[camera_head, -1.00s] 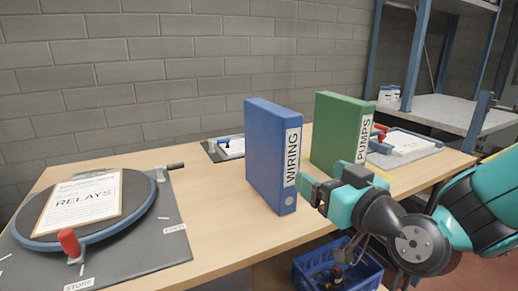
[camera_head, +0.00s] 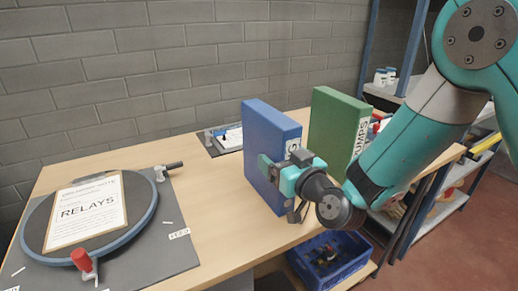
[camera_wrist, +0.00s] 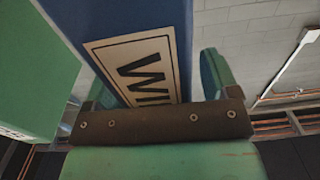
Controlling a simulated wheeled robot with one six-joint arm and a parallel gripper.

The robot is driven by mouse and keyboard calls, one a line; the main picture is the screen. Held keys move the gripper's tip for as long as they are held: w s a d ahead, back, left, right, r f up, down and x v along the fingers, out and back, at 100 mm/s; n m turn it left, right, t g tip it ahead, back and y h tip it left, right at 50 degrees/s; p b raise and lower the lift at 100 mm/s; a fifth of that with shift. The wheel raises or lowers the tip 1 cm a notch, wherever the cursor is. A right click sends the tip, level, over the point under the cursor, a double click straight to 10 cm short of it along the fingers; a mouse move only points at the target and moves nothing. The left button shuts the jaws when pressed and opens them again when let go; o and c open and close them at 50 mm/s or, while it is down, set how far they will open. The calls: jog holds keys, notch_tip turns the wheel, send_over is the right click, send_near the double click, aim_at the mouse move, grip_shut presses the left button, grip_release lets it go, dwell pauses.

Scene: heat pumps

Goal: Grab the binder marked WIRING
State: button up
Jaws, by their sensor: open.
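The blue binder (camera_head: 262,135) stands upright on the wooden table. Its white spine label is mostly covered by my gripper in the head view; the wrist view shows the label starting with "WI" on the blue binder (camera_wrist: 150,68). My gripper (camera_head: 282,165) is at the binder's spine, with its jaws open. In the wrist view the spine lies between the two fingers of my gripper (camera_wrist: 158,82). I cannot tell whether either finger touches the binder.
A green binder (camera_head: 335,125) marked PUMPS stands just right of the blue one, with a narrow gap. A round turntable (camera_head: 140,218) with a RELAYS sheet is at left. A blue crate (camera_head: 335,268) with small parts is below the table's front edge. Shelving stands at right.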

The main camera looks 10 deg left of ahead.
jog(key=c, duration=1.2)
jog(key=shift+c, duration=0.8)
jog(key=shift+r, duration=0.1)
jog(key=shift+r, duration=0.1)
